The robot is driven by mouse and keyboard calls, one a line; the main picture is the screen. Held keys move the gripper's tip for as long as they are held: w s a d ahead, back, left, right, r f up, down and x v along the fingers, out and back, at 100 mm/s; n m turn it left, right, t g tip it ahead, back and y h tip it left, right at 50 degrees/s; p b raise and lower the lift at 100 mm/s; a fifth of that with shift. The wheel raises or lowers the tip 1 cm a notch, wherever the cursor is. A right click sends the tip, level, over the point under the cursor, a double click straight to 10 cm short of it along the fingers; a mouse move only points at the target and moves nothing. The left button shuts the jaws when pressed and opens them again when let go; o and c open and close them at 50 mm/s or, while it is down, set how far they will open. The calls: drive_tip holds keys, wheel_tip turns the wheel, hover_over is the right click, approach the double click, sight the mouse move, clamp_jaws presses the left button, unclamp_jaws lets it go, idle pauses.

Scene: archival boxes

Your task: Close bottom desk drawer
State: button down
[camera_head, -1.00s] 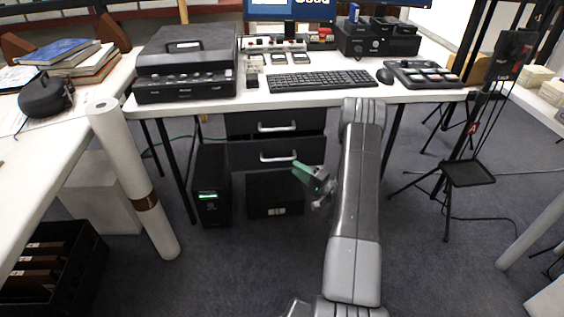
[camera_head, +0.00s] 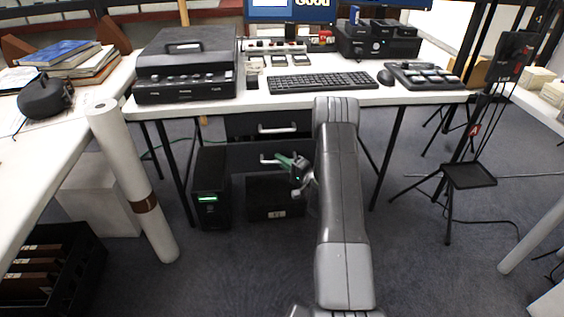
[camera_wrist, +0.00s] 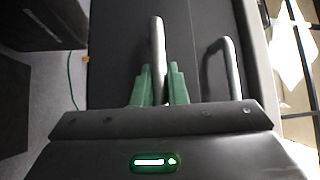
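The bottom drawer (camera_head: 244,156) is the lower dark drawer under the desk, with a pale bar handle (camera_head: 266,161). Its front seems to stand slightly forward of the top drawer, but the gripper and arm hide its right part. My gripper (camera_head: 281,159) is at this handle, its green fingers pointing left in the head view. In the wrist view the green fingers (camera_wrist: 158,72) lie on either side of a bar handle (camera_wrist: 157,40), with a narrow gap showing. The fingers look open around the handle; firm contact does not show.
The top drawer handle (camera_head: 277,128) is just above and also shows in the wrist view (camera_wrist: 232,66). A black computer tower (camera_head: 211,185) stands left of the drawers. A dark box (camera_head: 268,198) is below them. The desk (camera_head: 300,97) overhangs the drawers.

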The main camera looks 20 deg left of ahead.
sight(282, 154)
drive_tip(key=w+a, duration=0.1)
drive_tip(key=w+a+b, duration=0.1)
drive_tip(key=w, duration=0.1)
drive_tip(key=shift+w+r+b, duration=0.1)
drive_tip(key=shift+w+b, duration=0.2)
idle(0.3)
drive_tip(key=c, duration=1.5)
unclamp_jaws()
drive_tip(key=shift+w+a, duration=0.1)
drive_tip(key=shift+o, duration=0.2)
